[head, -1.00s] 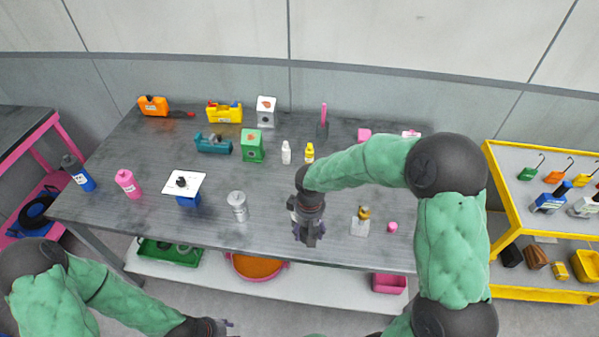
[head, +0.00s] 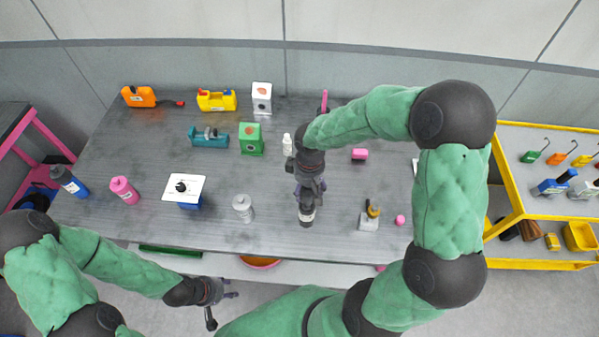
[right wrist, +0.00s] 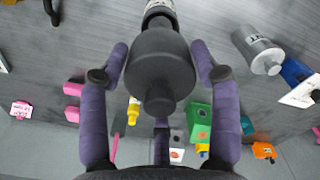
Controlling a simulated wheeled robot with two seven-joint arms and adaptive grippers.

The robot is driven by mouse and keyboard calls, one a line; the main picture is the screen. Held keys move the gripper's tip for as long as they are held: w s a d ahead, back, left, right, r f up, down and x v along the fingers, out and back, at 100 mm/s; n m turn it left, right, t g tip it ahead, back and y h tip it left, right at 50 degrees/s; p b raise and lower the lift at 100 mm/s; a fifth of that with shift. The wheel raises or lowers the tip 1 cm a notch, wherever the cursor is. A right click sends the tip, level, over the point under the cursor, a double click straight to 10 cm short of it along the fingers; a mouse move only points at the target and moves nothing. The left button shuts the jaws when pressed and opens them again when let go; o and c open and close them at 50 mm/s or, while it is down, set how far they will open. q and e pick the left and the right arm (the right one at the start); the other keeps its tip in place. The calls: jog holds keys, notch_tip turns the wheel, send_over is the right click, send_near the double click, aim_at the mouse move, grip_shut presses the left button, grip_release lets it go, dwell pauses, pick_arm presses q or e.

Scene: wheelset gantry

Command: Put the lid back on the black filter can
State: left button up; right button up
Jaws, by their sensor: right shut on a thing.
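The black filter can (head: 306,218) with a pale label band is under my right gripper (head: 308,190), at the front middle of the table. In the right wrist view the can's label band (right wrist: 160,8) shows at the top edge. The dark lid (right wrist: 160,65), with its knob towards the camera, fills the space between the purple fingers of my right gripper (right wrist: 160,60), which is shut on it. The lid lines up with the can; whether it is fully seated cannot be told. My left gripper (head: 230,289) is empty in front of the table, its fingers apart.
A silver can (head: 243,208) stands left of the black can. A blue container with a white plate (head: 184,187) is farther left. A clear block with a gold top (head: 370,217) and a pink piece (head: 400,220) lie right. Bottles and boxes stand behind.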

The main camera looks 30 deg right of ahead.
jog(key=shift+w+f, duration=0.1)
jog(key=shift+w, duration=0.15)
jog(key=shift+s+f+b, duration=0.4)
jog(key=shift+b, duration=0.05)
jog(key=shift+w+f+b, duration=0.25)
jog(key=shift+f+b, duration=0.5)
jog(key=shift+f, duration=0.35)
jog(key=shift+f+b, duration=1.3)
jog(key=shift+f, duration=0.25)
jog(key=shift+s, duration=0.1)
jog(key=shift+f+b, duration=0.15)
jog(key=shift+b, duration=0.25)
jog(key=o, duration=1.1)
